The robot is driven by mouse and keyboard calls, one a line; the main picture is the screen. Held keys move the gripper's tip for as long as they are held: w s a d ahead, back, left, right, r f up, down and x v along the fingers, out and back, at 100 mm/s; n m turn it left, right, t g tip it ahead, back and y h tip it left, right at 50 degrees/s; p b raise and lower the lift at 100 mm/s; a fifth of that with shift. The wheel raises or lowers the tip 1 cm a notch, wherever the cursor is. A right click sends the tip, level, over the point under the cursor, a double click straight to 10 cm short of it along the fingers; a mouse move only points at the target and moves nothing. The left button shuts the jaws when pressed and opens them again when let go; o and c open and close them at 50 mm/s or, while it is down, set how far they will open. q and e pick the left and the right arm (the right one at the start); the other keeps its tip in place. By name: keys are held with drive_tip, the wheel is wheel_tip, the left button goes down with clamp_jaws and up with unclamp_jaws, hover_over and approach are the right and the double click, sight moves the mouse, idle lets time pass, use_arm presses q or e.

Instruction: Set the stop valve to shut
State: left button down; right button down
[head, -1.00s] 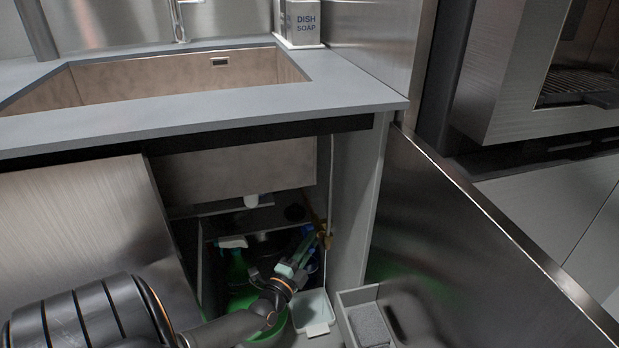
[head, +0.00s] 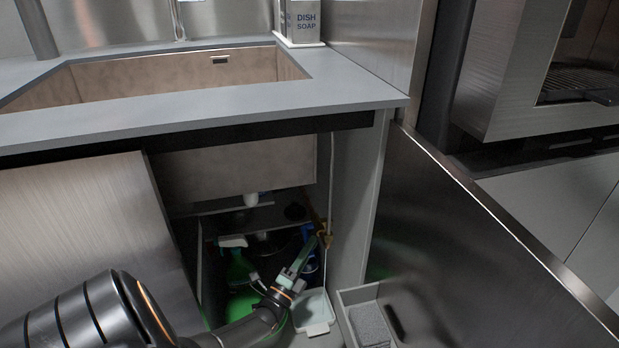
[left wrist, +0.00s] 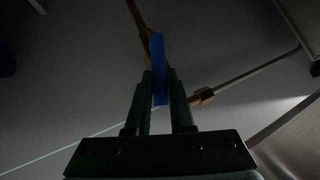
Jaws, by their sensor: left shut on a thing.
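The stop valve, a brass fitting (head: 326,238), is at the right wall inside the open sink cabinet. Its brass also shows in the left wrist view (left wrist: 203,96). Its blue lever (left wrist: 158,50) stands between the fingers of my left gripper (left wrist: 160,76), which is shut on it. In the head view my left gripper (head: 312,243) reaches into the cabinet from the lower left, its fingers pointing up and right to the valve. They hide part of the lever there. I cannot tell the lever's exact angle to the pipe. My right gripper is not in view.
A green spray bottle (head: 238,268) stands left of my gripper in the cabinet. A pale tub (head: 315,314) sits below it. A caddy with a grey sponge (head: 370,324) is at the right, beside the open door (head: 470,265). The counter edge (head: 200,120) overhangs the opening.

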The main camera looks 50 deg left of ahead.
use_arm(q)
drive_tip(key=shift+w+a+f+m+t, duration=0.1)
drive_tip(key=shift+a+f+m+t, duration=0.1)
drive_tip(key=shift+a+m+t, duration=0.25)
drive_tip(key=shift+f+m+h, duration=0.1)
drive_tip(key=shift+m+h, duration=0.2)
drive_tip(key=shift+m, duration=0.15)
drive_tip(key=shift+d, duration=0.1)
drive_tip(key=c, duration=0.8)
unclamp_jaws()
drive_tip(key=shift+d, duration=0.15)
